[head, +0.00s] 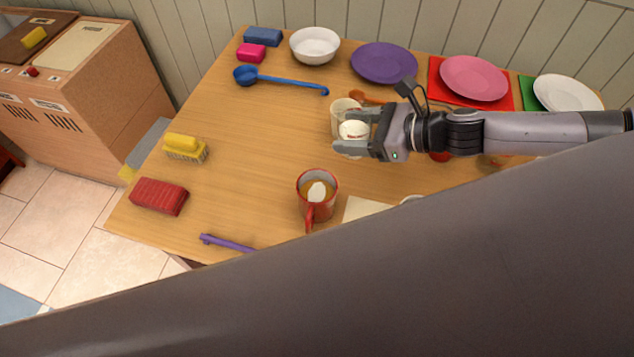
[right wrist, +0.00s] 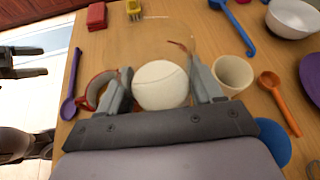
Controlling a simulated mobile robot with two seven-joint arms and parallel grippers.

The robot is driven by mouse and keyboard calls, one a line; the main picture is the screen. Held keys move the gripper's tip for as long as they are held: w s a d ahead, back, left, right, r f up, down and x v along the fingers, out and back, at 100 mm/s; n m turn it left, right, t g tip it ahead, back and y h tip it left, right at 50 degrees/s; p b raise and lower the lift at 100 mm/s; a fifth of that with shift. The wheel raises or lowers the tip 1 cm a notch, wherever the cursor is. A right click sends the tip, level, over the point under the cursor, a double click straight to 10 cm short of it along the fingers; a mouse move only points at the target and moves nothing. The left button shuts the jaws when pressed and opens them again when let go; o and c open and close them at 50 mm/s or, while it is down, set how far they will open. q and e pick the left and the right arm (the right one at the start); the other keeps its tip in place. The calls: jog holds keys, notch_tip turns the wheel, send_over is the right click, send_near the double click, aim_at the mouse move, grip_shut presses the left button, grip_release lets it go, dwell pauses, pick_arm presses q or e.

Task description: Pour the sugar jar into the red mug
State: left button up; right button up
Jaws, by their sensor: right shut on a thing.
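The red mug (head: 304,201) stands upright on the table with brown liquid and a white patch inside. It also shows in the right wrist view (right wrist: 88,94), left of my right gripper. My right gripper (head: 350,131) is above and to the right of the mug in the head view, shut on the clear sugar jar, whose white sugar (head: 354,130) shows between the fingers. In the right wrist view the sugar (right wrist: 160,85) is a white round mass; the clear wall is faint. My left gripper (right wrist: 30,61) shows only at the wrist view's left edge, its fingers apart and empty.
A cream cup (head: 341,108) stands just behind the jar, with an orange spoon (right wrist: 280,100) beside it. A purple spoon (head: 228,242) lies at the front edge. A blue ladle (head: 285,82) and yellow brush (head: 185,148) lie farther left.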

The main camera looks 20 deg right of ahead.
aim_at(371, 115)
jog(key=shift+r, duration=2)
